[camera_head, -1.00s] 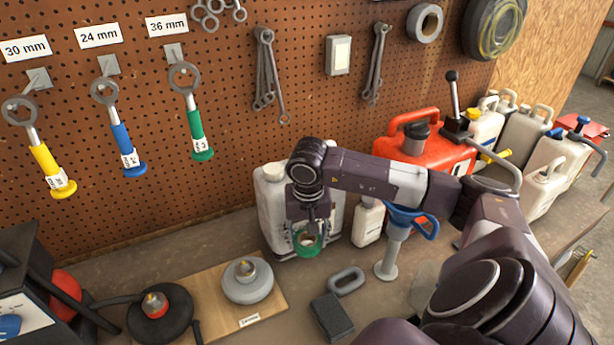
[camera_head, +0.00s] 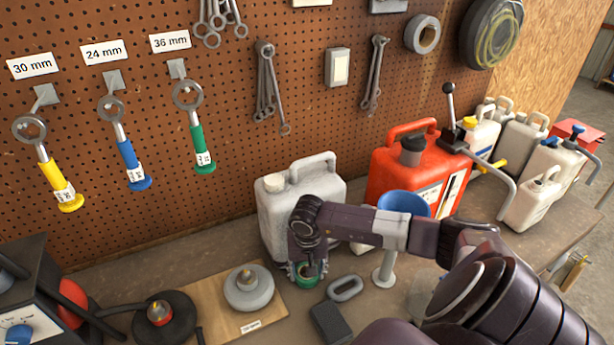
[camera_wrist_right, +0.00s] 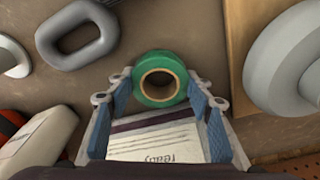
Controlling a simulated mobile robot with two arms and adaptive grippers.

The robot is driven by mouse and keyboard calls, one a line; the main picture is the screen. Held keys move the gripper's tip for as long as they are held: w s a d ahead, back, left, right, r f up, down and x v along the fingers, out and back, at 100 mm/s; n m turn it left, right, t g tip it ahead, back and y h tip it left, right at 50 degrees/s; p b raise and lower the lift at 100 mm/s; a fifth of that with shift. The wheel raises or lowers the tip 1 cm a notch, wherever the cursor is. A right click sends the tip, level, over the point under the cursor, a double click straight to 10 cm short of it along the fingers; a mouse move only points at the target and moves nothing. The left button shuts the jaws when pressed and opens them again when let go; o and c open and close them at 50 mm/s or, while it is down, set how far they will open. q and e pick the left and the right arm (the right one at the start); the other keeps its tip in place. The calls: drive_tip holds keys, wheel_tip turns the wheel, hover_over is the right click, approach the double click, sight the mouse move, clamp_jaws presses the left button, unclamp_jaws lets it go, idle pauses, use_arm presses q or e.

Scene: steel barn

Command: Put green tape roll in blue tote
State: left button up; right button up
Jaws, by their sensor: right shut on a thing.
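The green tape roll (camera_head: 306,273) is in front of the large white jug (camera_head: 272,215), partly hidden by my right gripper (camera_head: 304,268). My right gripper comes down over it from above and is shut on it. In the right wrist view the roll (camera_wrist_right: 159,79) sits between the tips of the two blue-padded fingers, its brown core facing the camera. I cannot tell whether the roll touches the bench. The blue tote is not seen in either view. My left gripper is not in view.
A grey oblong ring (camera_head: 345,288) and a dark block (camera_head: 331,322) lie to the right of the roll. A wooden board (camera_head: 208,305) with a round grey weight (camera_head: 248,290) is to the left. A blue funnel (camera_head: 404,203) and a red can (camera_head: 385,170) stand behind my arm.

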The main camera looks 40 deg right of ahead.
drive_tip(key=shift+f, duration=0.2)
drive_tip(key=o, duration=1.3)
drive_tip(key=shift+r, duration=0.1)
